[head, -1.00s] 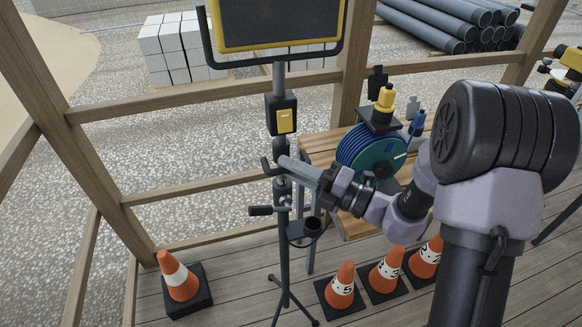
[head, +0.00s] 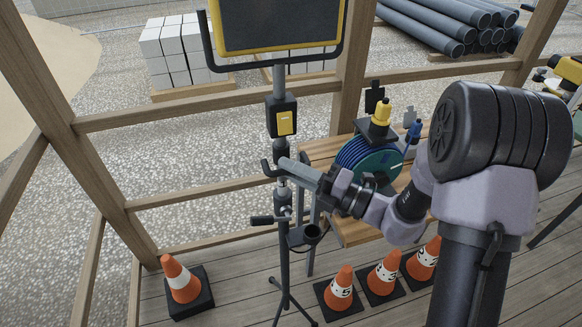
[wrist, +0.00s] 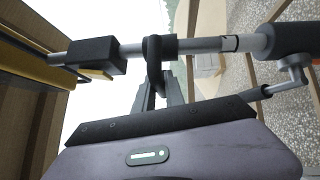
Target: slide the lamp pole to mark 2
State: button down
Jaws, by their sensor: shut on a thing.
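The lamp pole (head: 279,78) stands upright in a tripod stand (head: 284,262), with a yellow-edged lamp head (head: 277,22) on top and a black box with a yellow switch (head: 283,117) below. My gripper (head: 284,166) is shut on the black handle (head: 267,168) on the pole, below the box. In the wrist view the pole (wrist: 200,45) runs across the picture, and my fingers (wrist: 160,92) meet the handle (wrist: 155,62). A dark band with a mark (wrist: 236,43) shows on the pole between handle and stand collar (wrist: 284,41); its number is unreadable. The collar's crank (wrist: 292,77) is beside it.
A wooden bench (head: 355,232) with a blue cable reel (head: 366,160) stands right behind the pole. Several orange cones stand on the floor, one at left (head: 181,280) and others at right (head: 340,288). The hut's timber rail (head: 200,105) runs behind the pole.

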notch_tip(320, 180, up, 12)
jog(key=p, duration=1.1)
jog(key=shift+f, duration=0.35)
jog(key=c, duration=1.4)
grip_release()
jog(key=v, duration=1.7)
jog(key=shift+s+d, duration=0.2)
